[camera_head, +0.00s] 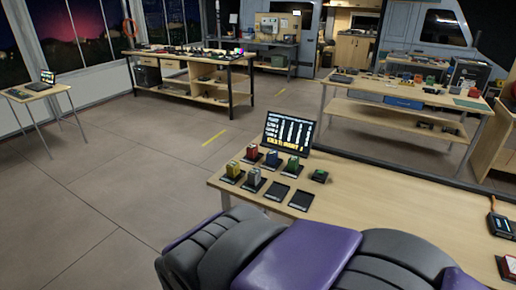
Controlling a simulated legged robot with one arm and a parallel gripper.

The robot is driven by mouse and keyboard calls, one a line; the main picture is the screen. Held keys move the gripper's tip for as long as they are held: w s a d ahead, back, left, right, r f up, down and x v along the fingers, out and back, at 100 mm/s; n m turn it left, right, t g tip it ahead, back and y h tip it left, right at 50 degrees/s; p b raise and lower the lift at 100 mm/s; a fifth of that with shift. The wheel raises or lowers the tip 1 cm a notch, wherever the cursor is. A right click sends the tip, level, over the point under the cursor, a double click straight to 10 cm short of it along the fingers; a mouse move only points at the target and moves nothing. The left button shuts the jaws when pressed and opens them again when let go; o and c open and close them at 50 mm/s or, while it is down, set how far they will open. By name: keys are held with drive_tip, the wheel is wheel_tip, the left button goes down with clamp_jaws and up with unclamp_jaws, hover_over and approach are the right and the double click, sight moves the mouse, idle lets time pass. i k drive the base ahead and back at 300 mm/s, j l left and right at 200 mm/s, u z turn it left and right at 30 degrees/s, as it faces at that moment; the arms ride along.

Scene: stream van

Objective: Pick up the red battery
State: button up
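The red battery (252,151) stands upright at the back left of a group of small blocks on the near wooden table (345,215). A yellow battery (233,169) is in front of it to the left, a grey one (254,176) is in front, and a blue one (271,158) is to its right. A green battery (293,163) stands further right. They stand on small dark pads. My gripper is not in view. Purple and dark grey parts, probably mine, fill the bottom of the view and cover the table's front edge.
Two empty dark pads (277,191) lie at the front right of the group. A low green item (320,176) is beside them. A screen (289,132) stands behind the batteries. A black device (499,225) is at the far right. Other workbenches stand further back; floor is open at left.

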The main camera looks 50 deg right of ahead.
sight(253, 149)
drive_tip(key=z, duration=1.4)
drive_tip(key=i+z, duration=0.35)
drive_tip(key=i, duration=0.15)
drive_tip(key=i+j+z, duration=0.3)
drive_tip(key=i, duration=0.2)
drive_tip(key=i+j+z, duration=0.35)
drive_tip(key=i, duration=0.15)
drive_tip(key=l, duration=0.1)
